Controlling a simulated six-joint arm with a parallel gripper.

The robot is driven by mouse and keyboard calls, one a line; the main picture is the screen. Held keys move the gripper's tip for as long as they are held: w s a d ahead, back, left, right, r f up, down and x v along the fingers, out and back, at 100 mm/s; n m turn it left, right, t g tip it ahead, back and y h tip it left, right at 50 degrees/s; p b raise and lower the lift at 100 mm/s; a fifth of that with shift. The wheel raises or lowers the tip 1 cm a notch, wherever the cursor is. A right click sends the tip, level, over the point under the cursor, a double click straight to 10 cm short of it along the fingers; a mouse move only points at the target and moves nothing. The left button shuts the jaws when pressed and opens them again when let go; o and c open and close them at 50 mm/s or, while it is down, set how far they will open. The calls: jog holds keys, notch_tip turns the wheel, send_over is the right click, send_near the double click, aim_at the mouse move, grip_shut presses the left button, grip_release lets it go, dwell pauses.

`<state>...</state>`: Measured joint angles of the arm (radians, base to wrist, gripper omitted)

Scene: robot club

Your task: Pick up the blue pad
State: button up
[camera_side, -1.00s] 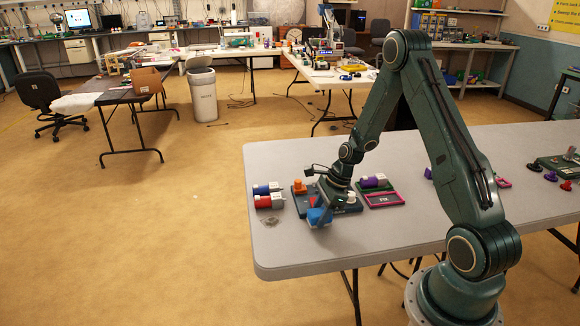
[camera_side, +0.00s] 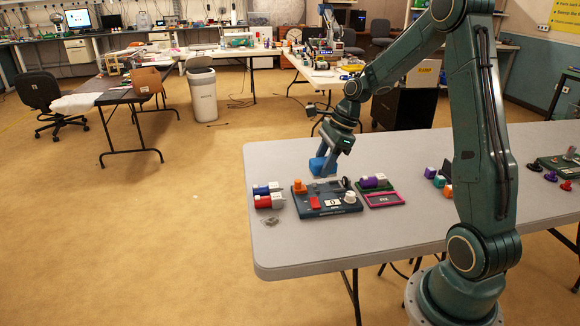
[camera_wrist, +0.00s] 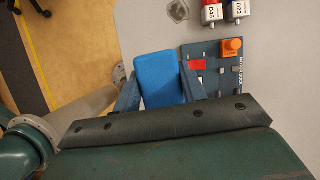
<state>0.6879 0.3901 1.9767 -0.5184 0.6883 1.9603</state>
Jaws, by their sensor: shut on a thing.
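The blue pad (camera_side: 323,167) is between the fingers of my gripper (camera_side: 328,163), which is shut on it. In the side view the pad is held above the dark board (camera_side: 320,207) on the grey table, clear of it. In the wrist view the pad (camera_wrist: 159,77) fills the space between the two blue-grey fingers, and its lower end is hidden behind the dark gripper bar. The board (camera_wrist: 215,78) shows to the right of it there, with an orange knob (camera_wrist: 231,47) and a red block.
Red and blue cylinders (camera_side: 268,195) lie left of the board. A green tray with a purple and grey cylinder (camera_side: 373,182) and a pink-framed sign (camera_side: 385,199) are right of it. Small coloured blocks (camera_side: 439,181) stand farther right. The table's front left is clear.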

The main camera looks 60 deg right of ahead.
jog(key=shift+r, duration=0.65)
jog(key=shift+o, duration=1.3)
jog(key=shift+c, duration=1)
jog(key=shift+w+a+f+n, duration=0.15)
jog(key=shift+w+f+n, duration=0.15)
jog(key=shift+w, duration=0.2)
jog(key=w+a+f+n+g, duration=0.1)
jog(key=w+a+f+n, duration=0.3)
jog(key=w, duration=0.3)
jog(key=w+a+f+n+g+y, duration=0.1)
jog(key=w+a+f+n+g, duration=0.1)
jog(key=w+a+f+n, duration=0.2)
jog(key=w+f, duration=0.3)
jog(key=shift+w+a+f+n, duration=0.25)
jog(key=shift+w+f+n, duration=0.05)
